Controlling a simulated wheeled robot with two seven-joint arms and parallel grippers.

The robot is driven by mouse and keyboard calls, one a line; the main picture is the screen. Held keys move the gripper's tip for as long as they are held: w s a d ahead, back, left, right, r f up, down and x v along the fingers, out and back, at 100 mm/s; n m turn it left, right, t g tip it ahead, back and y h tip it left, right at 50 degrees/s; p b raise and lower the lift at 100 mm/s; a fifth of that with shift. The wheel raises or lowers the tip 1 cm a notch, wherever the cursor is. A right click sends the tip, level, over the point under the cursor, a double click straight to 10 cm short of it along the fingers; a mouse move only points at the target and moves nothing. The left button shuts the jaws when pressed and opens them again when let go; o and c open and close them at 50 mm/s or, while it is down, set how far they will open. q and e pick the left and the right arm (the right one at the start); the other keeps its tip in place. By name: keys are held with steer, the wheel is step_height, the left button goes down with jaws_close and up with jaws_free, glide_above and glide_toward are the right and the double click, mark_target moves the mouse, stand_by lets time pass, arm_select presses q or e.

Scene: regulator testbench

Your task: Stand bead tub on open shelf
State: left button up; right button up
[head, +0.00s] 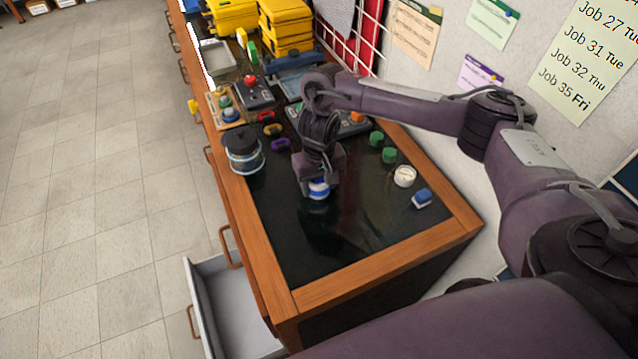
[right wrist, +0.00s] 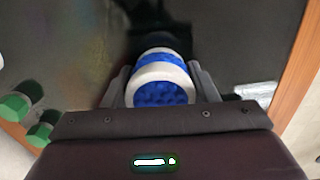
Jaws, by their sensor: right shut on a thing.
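A small round blue-and-white tub (head: 319,189), which looks like the bead tub, is between the fingers of my right gripper (head: 318,184). In the right wrist view the tub (right wrist: 162,94) shows a bumpy blue face with white rims, and the right gripper (right wrist: 160,82) is shut on its sides. It is over the black worktop (head: 375,225); I cannot tell whether it touches the surface. My left gripper is not in view. I cannot make out an open shelf in these views.
A dark-lidded clear container (head: 243,150) stands at the worktop's left edge. Yellow cases (head: 285,30) stand at the back. A drawer (head: 218,300) hangs open. The front worktop is clear.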

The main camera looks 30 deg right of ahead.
steer(key=o, duration=1)
steer(key=shift+f, duration=0.1)
